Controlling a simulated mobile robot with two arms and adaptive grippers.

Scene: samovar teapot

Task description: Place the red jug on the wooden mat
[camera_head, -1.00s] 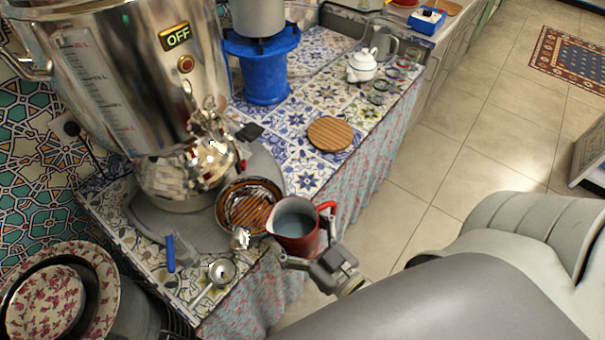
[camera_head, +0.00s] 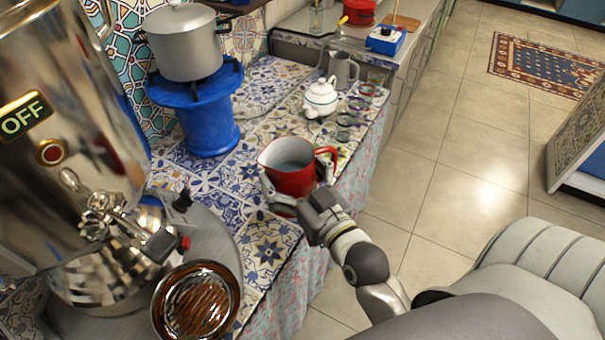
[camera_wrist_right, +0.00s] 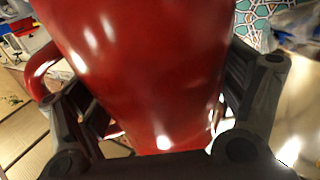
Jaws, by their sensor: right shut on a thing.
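The red jug (camera_head: 290,181) is upright in the head view, with a pale grey-blue inside and its handle to the right. My right gripper (camera_head: 290,200) is shut around its lower body. In the right wrist view the jug (camera_wrist_right: 150,70) fills the middle between the two fingers of the gripper (camera_wrist_right: 165,125). The wooden mat is not clearly visible in the head view; the jug and gripper cover the part of the tiled counter where it lay. I cannot tell whether the jug touches it. My left gripper is not in view.
A blue stand (camera_head: 207,120) with a pot is behind left. The samovar (camera_head: 70,130) and a brown bowl (camera_head: 197,303) are at left. The counter's front edge drops to the floor at right.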

